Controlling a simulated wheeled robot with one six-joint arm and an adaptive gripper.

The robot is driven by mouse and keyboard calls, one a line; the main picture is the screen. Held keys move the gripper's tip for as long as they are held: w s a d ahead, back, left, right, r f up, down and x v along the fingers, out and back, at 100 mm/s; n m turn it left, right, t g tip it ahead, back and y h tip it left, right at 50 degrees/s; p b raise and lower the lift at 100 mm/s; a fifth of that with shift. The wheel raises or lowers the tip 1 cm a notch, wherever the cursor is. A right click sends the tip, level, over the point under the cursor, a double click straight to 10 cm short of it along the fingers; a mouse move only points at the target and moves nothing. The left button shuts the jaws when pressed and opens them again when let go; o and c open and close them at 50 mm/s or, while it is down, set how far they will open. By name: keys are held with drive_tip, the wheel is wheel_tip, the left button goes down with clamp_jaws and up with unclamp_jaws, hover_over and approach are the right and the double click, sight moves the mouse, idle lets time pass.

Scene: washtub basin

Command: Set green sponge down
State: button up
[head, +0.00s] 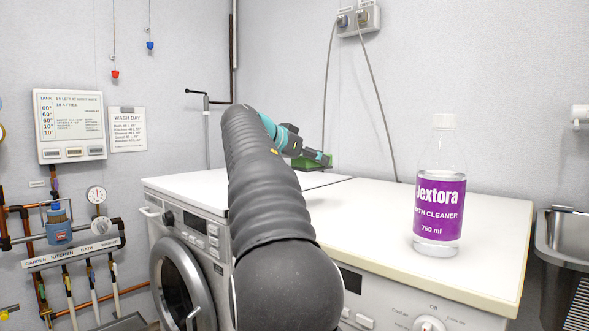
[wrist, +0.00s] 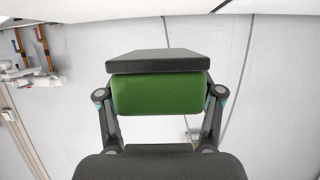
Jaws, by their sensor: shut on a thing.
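My gripper (head: 321,156) is shut on the green sponge (head: 308,163) above the far part of the white appliance tops. In the wrist view, the sponge (wrist: 160,94) sits between the two fingers of my gripper (wrist: 160,103). Its dark grey pad (wrist: 160,61) lies on the side towards the white surface at the top of that picture. Wall shows between the pad and that surface, so the sponge looks held clear of it. My arm hides part of the appliance tops in the head view.
A bottle of bath cleaner (head: 440,195) stands on the right-hand cream top (head: 380,215). A washing machine (head: 180,270) with a white top is on the left. A metal basin (head: 566,245) is at far right. Cables (head: 380,90) hang on the back wall.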

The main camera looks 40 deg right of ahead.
drive_tip(key=shift+s+d+r, duration=0.25)
drive_tip(key=shift+s+r, duration=0.05)
drive_tip(key=shift+s, duration=0.1)
drive_tip(key=shift+w+f, duration=0.1)
drive_tip(key=w+a+f, duration=0.2)
drive_tip(key=w, duration=0.1)
drive_tip(key=w+a+f, duration=0.2)
drive_tip(key=w, duration=0.1)
drive_tip(key=w+a+f, duration=0.2)
drive_tip(key=w, duration=0.1)
drive_tip(key=shift+w+f, duration=0.2)
drive_tip(key=shift+f, duration=0.05)
drive_tip(key=f, duration=0.2)
drive_tip(key=f+b, duration=0.1)
drive_tip(key=f, duration=0.1)
drive_tip(key=shift+w+a, duration=0.1)
drive_tip(key=shift+w, duration=0.1)
drive_tip(key=shift+a+f, duration=0.15)
drive_tip(key=shift+v, duration=0.85)
